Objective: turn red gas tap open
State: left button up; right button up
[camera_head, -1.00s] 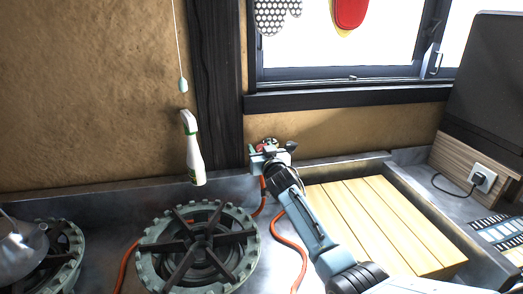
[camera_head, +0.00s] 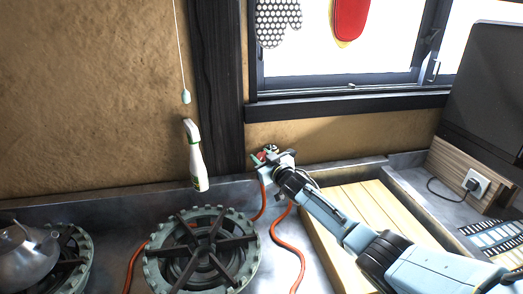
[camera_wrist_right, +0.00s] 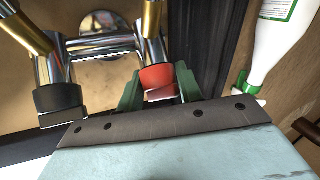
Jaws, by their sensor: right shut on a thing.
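The red gas tap (camera_wrist_right: 158,80) has a red collar on a chrome valve body in the right wrist view. The two green fingers of my right gripper (camera_wrist_right: 160,92) stand on either side of the red collar and are shut on it. In the head view my right gripper (camera_head: 268,157) is at the wall below the window, with a bit of the red tap (camera_head: 262,156) showing beside it. A black tap (camera_wrist_right: 60,98) on the same chrome fitting is to the left in the wrist view. My left gripper does not show.
A gas burner (camera_head: 203,250) stands left of my right arm, with an orange hose (camera_head: 292,250) on the counter. A white spray bottle (camera_head: 195,160) is near the wall. A wooden board (camera_head: 350,215) lies under my arm. A kettle (camera_head: 25,257) is at far left.

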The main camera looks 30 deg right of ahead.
jog(key=shift+d+r+n+g+y+p, duration=0.2)
jog(key=shift+n+g+y+p, duration=0.15)
jog(key=shift+n+y, duration=0.25)
jog(key=shift+f+n+y, duration=0.1)
jog(key=shift+n+y, duration=0.4)
jog(key=shift+n, duration=0.3)
jog(key=shift+n+y+p, duration=0.3)
jog(key=shift+p, duration=0.05)
jog(key=o, duration=0.9)
jog(key=shift+a, duration=0.1)
